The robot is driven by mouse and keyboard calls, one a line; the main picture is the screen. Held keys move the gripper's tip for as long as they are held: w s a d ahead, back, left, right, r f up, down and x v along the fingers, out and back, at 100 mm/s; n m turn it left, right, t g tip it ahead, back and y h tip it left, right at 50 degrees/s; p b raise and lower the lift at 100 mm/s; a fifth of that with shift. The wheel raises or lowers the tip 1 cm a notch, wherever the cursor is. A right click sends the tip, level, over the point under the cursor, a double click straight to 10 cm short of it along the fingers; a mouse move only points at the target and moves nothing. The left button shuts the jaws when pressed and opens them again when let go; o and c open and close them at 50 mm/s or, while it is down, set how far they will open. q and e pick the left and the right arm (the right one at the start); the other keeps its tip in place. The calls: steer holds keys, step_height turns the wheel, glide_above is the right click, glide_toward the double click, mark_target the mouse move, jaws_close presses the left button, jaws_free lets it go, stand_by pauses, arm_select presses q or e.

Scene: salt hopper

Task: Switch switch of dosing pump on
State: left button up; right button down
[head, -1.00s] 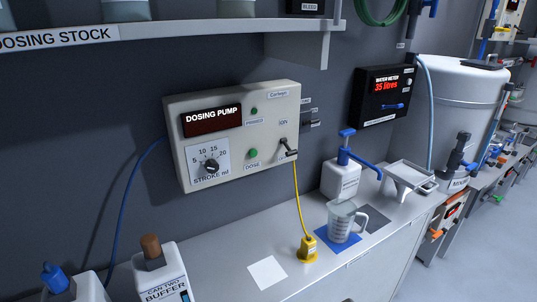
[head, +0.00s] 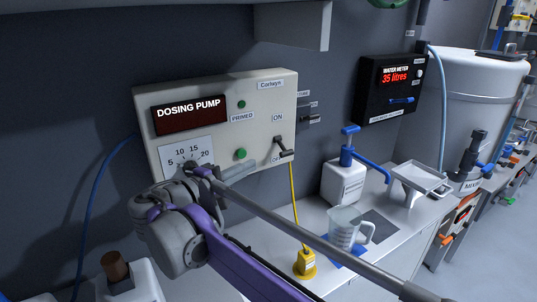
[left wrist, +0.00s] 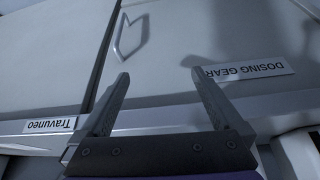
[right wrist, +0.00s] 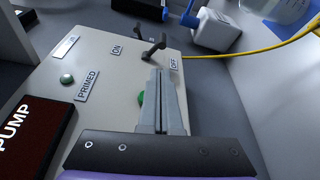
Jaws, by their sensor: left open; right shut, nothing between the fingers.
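The dosing pump (head: 222,108) is a pale wall box with a dark display. Its switch (head: 284,147) is a dark lever at the right side between the ON and OFF labels, tilted down toward OFF. In the right wrist view the switch (right wrist: 153,46) stands just beyond my fingertips. My right gripper (head: 254,165) is shut and empty, in front of the pump's lower part, pointing at the switch. It also shows in the right wrist view (right wrist: 160,72), partly covering the green DOSE button (right wrist: 141,97). My left gripper (left wrist: 160,74) is open and empty, facing cabinet fronts; it is outside the head view.
A shelf (head: 292,25) overhangs the pump. A yellow cable runs down to a yellow plug (head: 305,264). A clear jug (head: 345,228), a white pump bottle (head: 343,181) and a small tray (head: 420,178) stand on the counter at right. A water meter (head: 392,88) hangs beyond.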

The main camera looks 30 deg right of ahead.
mark_target(287, 153)
arm_select(q)
steer(key=shift+r, duration=0.1)
arm_select(e)
steer(key=x, duration=1)
arm_select(q)
steer(key=shift+r, duration=0.1)
arm_select(e)
steer(key=shift+w, duration=0.1)
